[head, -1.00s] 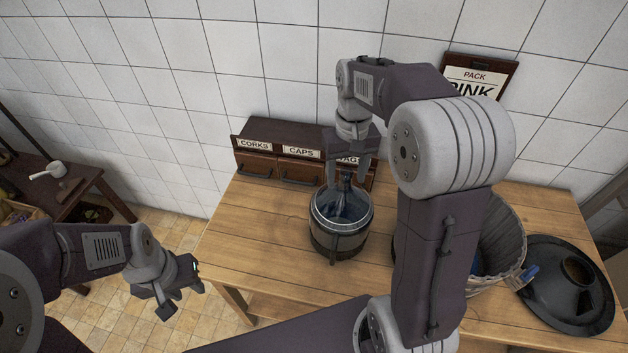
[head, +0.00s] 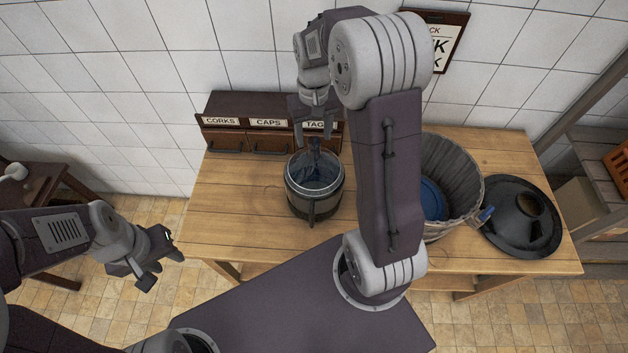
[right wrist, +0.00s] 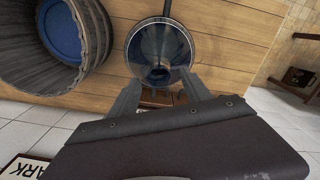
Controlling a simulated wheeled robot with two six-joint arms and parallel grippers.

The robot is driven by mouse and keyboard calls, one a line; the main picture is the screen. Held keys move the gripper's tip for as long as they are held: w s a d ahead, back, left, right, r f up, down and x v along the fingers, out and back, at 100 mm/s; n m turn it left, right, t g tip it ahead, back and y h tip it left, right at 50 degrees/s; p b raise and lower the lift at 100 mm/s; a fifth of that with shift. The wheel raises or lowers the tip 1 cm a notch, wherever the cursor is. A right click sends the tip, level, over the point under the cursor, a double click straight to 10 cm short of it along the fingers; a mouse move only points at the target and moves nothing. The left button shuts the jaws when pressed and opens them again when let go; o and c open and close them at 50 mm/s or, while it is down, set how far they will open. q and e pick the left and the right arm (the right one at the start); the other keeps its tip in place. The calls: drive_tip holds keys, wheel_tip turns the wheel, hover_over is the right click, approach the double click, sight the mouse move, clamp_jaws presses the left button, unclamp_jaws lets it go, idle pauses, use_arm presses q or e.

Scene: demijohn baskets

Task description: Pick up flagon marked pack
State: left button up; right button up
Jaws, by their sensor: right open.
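A glass flagon (head: 316,172) with a dark narrow neck sits upright in a dark, banded tub (head: 312,204) on the wooden table. It also shows in the right wrist view (right wrist: 150,45), its mouth facing the camera. I can read no marking on it. My right gripper (head: 313,138) is open and points down at the neck; its fingers (right wrist: 160,92) show on either side below the mouth in the right wrist view. I cannot tell whether they touch it. My left gripper (head: 157,265) is open and empty, off the table's left side.
A drawer box (head: 262,108) labelled corks, caps and tags stands behind the tub. A grey slatted basket (head: 462,180) with something blue (head: 432,200) inside and a black funnel-like lid (head: 535,238) stand right. A partly hidden wall sign (head: 440,40) hangs behind.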

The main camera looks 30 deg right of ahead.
sight(314, 142)
drive_tip(key=f, duration=0.2)
drive_tip(key=shift+s+f+p, duration=0.3)
drive_tip(key=shift+s+p, duration=0.05)
drive_tip(key=shift+w+f, duration=0.1)
drive_tip(key=shift+f, duration=0.3)
drive_tip(key=shift+w+d+f, duration=0.1)
drive_tip(key=shift+w+f, duration=0.05)
drive_tip(key=shift+w, duration=0.1)
drive_tip(key=shift+s, duration=0.1)
clamp_jaws()
drive_tip(key=shift+r, duration=0.2)
